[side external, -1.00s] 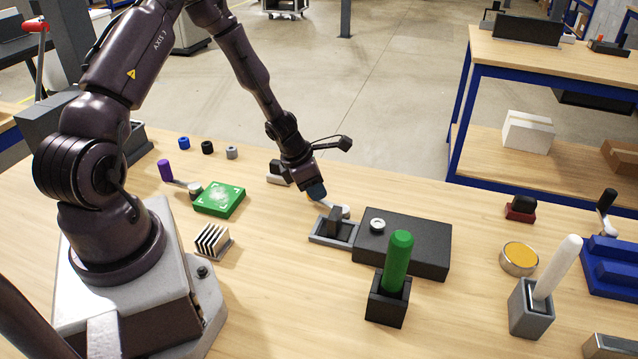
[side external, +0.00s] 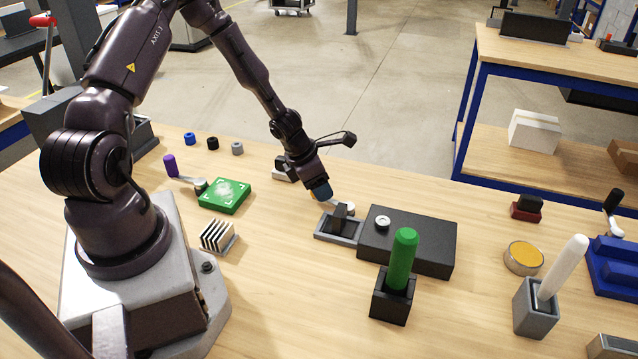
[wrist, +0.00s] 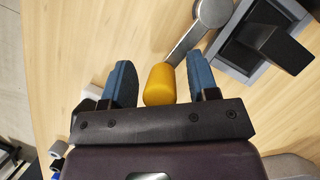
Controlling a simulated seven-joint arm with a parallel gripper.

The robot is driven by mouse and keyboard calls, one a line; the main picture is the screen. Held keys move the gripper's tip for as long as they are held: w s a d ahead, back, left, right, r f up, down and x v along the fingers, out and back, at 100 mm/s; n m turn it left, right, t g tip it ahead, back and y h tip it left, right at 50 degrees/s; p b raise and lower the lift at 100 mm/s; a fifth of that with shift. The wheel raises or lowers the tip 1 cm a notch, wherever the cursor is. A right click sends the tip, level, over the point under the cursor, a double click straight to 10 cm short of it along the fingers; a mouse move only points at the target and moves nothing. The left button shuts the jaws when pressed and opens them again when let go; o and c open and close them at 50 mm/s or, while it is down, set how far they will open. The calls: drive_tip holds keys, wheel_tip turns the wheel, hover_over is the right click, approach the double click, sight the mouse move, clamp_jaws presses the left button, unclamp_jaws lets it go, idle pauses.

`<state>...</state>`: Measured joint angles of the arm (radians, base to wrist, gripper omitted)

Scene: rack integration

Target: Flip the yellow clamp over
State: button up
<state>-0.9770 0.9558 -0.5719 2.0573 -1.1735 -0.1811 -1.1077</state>
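The yellow clamp shows in the wrist view as a rounded yellow handle (wrist: 159,84) on a flat grey metal lever (wrist: 188,42) that runs to a round pivot. In the side view the lever's grey end (side external: 346,208) shows beside my gripper, and the yellow handle is hidden behind the fingers. My gripper (side external: 321,192) is low over the table. In the wrist view my gripper (wrist: 160,68) is open, its blue fingers on either side of the handle, with a gap on each side.
A grey tray with a black block (side external: 338,225) stands just beside the lever, and a black box (side external: 425,247) with a ring on top is to its right. A green handle (side external: 402,258) stands in a black holder in front. A purple-handled lever (side external: 170,166) lies by the green board (side external: 224,196).

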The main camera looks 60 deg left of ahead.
drive_tip(key=d+v, duration=0.1)
drive_tip(key=v, duration=1.2)
drive_tip(key=shift+a, duration=0.4)
drive_tip(key=shift+w, duration=0.1)
drive_tip(key=s+d+r+m, duration=0.4)
drive_tip(key=d+r+m, duration=0.1)
drive_tip(key=m, duration=0.6)
drive_tip(key=s+d+r+m, duration=0.4)
drive_tip(key=r+m, duration=0.4)
drive_tip(key=m, duration=0.3)
drive_tip(key=s+d+r+m+t, duration=0.1)
drive_tip(key=s+d+r+m, duration=0.3)
drive_tip(key=m, duration=0.8)
wheel_tip(320, 180, up, 3)
drive_tip(key=shift+s+d+r+y, duration=0.2)
drive_tip(key=shift+d+y, duration=0.2)
drive_tip(key=shift+d, duration=0.7)
